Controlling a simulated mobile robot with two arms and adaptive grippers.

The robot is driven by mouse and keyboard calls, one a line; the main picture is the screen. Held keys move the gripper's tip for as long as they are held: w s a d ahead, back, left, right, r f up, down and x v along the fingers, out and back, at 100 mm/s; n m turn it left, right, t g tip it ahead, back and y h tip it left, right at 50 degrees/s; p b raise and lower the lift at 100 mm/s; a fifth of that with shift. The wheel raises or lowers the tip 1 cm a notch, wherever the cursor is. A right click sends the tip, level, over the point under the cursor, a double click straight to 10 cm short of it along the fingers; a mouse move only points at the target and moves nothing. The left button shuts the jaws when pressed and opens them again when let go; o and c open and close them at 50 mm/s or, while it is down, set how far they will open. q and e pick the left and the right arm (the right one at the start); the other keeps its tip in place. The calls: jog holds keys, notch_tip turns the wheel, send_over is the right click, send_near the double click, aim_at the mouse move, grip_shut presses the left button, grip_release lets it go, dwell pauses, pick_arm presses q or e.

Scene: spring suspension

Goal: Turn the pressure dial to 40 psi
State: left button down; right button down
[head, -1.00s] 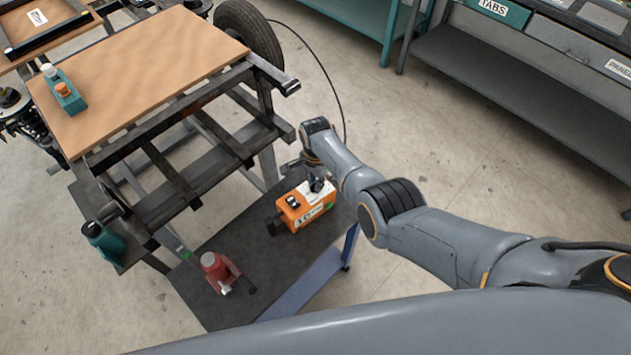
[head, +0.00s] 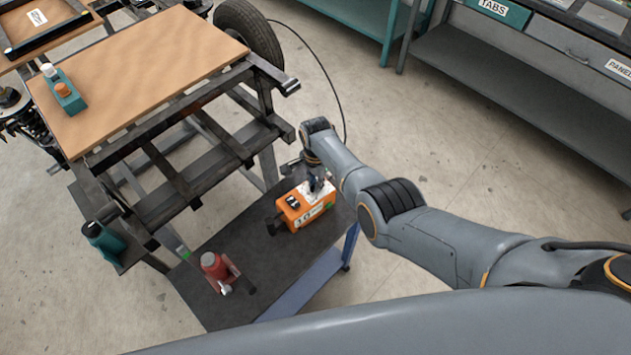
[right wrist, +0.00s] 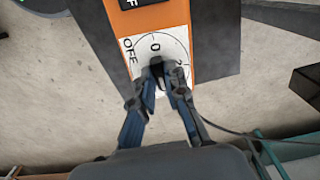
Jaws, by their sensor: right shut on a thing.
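An orange and white box (head: 292,212) sits on the dark lower shelf in the head view. Its white dial face (right wrist: 174,42) shows in the right wrist view, with OFF, a 0 and part of a 2. A black knob (right wrist: 157,70) stands on the dial, partly hidden by my fingers. My right gripper (right wrist: 161,82) is shut on the knob, one blue-grey finger on each side. The knob's narrow end seems to point near the 0, but its exact setting is unclear. The right gripper (head: 317,184) also shows small over the box in the head view. My left gripper is out of view.
A red bottle jack (head: 214,268) stands on the dark shelf (head: 245,245), left of the box. A metal frame (head: 190,175) with a wooden top (head: 140,70) rises behind. A grey bench (head: 540,110) stands at the right.

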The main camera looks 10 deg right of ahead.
jog(key=shift+r, duration=0.1)
dwell(0.3)
jog(key=c, duration=1.4)
grip_release()
jog(key=shift+o, duration=0.2)
notch_tip(320, 180, up, 12)
